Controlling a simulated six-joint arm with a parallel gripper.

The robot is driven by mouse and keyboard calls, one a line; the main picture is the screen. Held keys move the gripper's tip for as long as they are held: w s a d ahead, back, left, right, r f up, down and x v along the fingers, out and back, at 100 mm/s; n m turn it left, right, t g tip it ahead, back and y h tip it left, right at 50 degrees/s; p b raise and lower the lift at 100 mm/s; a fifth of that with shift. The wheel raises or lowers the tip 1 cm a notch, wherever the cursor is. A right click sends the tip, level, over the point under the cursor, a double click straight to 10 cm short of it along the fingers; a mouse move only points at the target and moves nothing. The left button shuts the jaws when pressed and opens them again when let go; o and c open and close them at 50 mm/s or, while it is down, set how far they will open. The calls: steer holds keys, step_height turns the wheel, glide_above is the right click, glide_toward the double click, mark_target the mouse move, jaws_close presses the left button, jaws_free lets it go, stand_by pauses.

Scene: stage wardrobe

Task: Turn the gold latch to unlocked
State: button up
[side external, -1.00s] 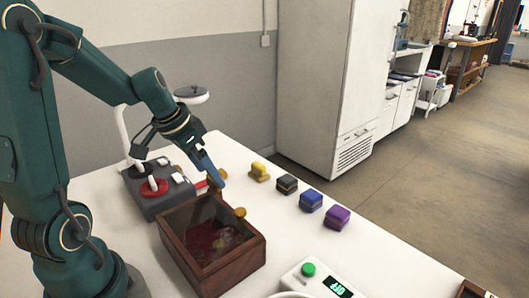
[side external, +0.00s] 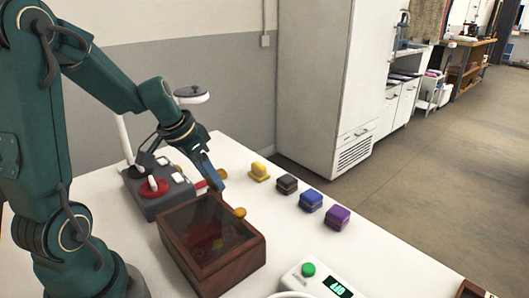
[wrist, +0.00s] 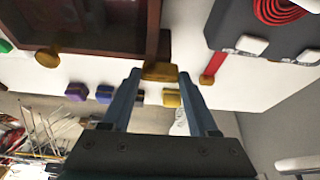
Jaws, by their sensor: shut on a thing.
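A dark wooden box (side external: 232,262) with a see-through top stands on the white table. The gold latch (wrist: 160,70) is at the box's edge in the wrist view, between my two fingers. My gripper (side external: 219,188) points down at the box's far corner in the side view; in the wrist view its blue fingers (wrist: 159,74) are shut on the latch. In the side view the fingers mostly hide the latch, and I cannot read its lock position. A second gold knob (side external: 240,212) sits on the same box, apart from the fingers; it also shows in the wrist view (wrist: 48,57).
A grey device (side external: 155,200) with a red dial and a red lever (wrist: 213,66) with a gold end stands close beside the fingers. Yellow (side external: 259,171), black (side external: 287,184), blue (side external: 311,200) and purple (side external: 337,217) blocks line the table. A scale (side external: 318,283) is in front.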

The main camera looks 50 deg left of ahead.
steer(key=n+y, duration=0.1)
steer(key=n, duration=0.1)
steer(key=n+y, duration=0.1)
steer(key=n, duration=0.1)
steer(key=shift+w+d+r+n, duration=0.1)
steer(key=shift+w+n, duration=0.05)
steer(key=shift+n, duration=0.15)
steer(key=n+g+y, duration=0.1)
steer(key=n, duration=0.3)
steer(key=shift+w+d+n, duration=0.1)
steer(key=shift+n, duration=0.2)
steer(key=n+g, duration=0.1)
steer(key=n, duration=0.1)
steer(key=n+y, duration=0.1)
steer(key=n, duration=0.1)
steer(key=shift+w+n+g, duration=0.1)
steer(key=shift+n+g, duration=0.2)
steer(key=shift+g, duration=0.1)
steer(key=shift+n+g+y, duration=0.3)
steer(key=shift+n+g, duration=0.5)
steer(key=shift+n, duration=1)
steer(key=o, duration=1.4)
steer(key=shift+v, duration=2.55)
